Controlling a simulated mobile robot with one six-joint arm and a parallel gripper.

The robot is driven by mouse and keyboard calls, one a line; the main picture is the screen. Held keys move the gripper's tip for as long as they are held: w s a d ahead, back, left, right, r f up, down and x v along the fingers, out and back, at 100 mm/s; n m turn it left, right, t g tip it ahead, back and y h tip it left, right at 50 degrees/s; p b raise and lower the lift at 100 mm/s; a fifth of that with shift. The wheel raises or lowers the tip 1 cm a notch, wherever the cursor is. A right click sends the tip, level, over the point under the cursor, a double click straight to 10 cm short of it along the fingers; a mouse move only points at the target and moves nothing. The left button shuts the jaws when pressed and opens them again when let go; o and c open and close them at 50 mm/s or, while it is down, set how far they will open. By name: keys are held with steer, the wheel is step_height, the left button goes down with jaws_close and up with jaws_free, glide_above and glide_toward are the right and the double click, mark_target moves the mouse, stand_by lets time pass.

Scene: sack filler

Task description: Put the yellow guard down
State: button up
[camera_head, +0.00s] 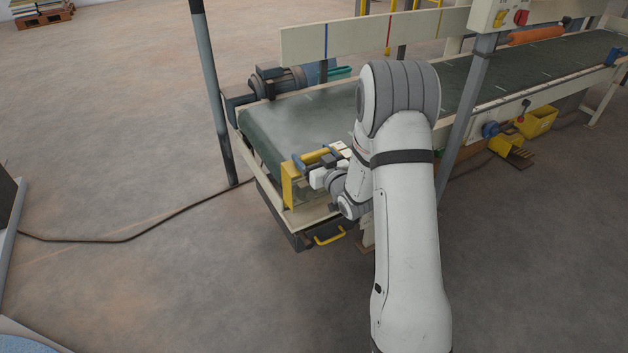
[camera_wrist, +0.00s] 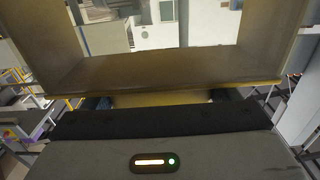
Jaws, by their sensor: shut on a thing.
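The yellow guard (camera_head: 289,186) is at the near left corner of the conveyor, by the belt's edge, in the head view. My gripper (camera_head: 312,161) is shut on it from the right. In the wrist view the guard (camera_wrist: 165,72) fills the space ahead of my gripper (camera_wrist: 165,99) as a wide yellow-brown frame with an opening in its middle. The dark fingertips are partly hidden at its lower edge. I cannot tell whether the guard touches the conveyor frame.
The green conveyor belt (camera_head: 300,124) runs back to the right. A motor (camera_head: 285,80) sits at its far side. A grey post (camera_head: 212,95) stands left of the belt. A yellow handle (camera_head: 329,236) is below the conveyor's end. The floor at left is mostly clear, with a cable (camera_head: 120,240) across it.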

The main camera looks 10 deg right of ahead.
steer(key=shift+f+b, duration=0.9)
steer(key=shift+f, duration=2.2)
steer(key=o, duration=1.2)
